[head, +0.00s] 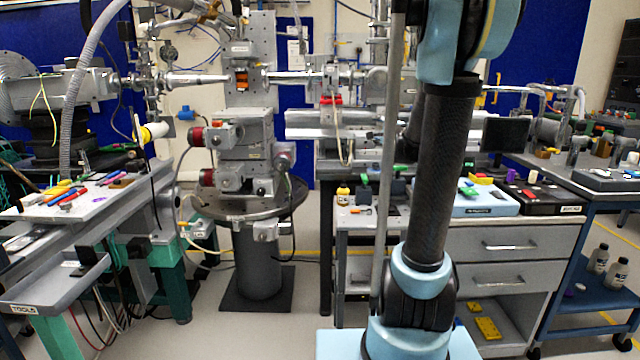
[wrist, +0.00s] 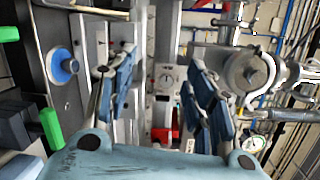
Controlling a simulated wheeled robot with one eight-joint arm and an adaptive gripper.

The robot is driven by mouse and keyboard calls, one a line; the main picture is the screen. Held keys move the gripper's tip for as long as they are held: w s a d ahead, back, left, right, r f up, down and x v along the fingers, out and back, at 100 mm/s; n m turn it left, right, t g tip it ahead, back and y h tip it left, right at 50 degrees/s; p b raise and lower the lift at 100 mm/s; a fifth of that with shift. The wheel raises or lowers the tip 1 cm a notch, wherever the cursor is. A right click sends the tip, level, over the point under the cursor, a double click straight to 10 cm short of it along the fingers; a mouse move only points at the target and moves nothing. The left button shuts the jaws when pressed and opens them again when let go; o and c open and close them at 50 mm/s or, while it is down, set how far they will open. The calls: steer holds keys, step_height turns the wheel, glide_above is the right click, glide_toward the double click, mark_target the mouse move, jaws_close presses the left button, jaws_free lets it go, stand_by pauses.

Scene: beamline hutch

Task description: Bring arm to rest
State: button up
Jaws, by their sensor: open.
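My arm (head: 440,180) rises through the right half of the head view, with a pale blue base and a dark forearm link. My gripper is outside the head view. In the wrist view my gripper (wrist: 163,100) shows two blue-padded fingers spread apart, with nothing between them. Behind the fingers is beamline equipment, with a small red part (wrist: 160,134) low in the gap; its distance from the fingers cannot be told.
A grey drawer bench (head: 510,245) with trays stands right of centre, close behind my arm. A blue cart (head: 590,205) is at the far right. A sample stage on a round pedestal (head: 257,258) stands left of centre. A tool tray (head: 55,285) is front left. Floor shows between them.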

steer(key=s+a+f+n+g+y, duration=0.1)
steer(key=s+a+f+n+g, duration=0.4)
steer(key=s, duration=0.6)
steer(key=s+a+f+n+g+y, duration=0.1)
steer(key=s+a+f+n+g, duration=0.2)
steer(key=s+a+f+n, duration=0.6)
steer(key=s+d+f+n+g+h, duration=0.1)
steer(key=s+d+f+g, duration=0.1)
steer(key=s, duration=0.6)
steer(key=s+d+f+n+g+h, duration=0.2)
steer(key=s+d+f, duration=0.3)
steer(key=s, duration=0.3)
steer(key=s+d+f+n+g+h, duration=0.1)
steer(key=s+d+f, duration=0.3)
steer(key=s, duration=0.4)
steer(key=shift+s+d+f+g+h, duration=0.15)
steer(key=shift+s+f+g+h, duration=0.2)
steer(key=shift+f+g+h, duration=0.3)
steer(key=shift+w+f, duration=0.25)
steer(key=shift+w, duration=0.2)
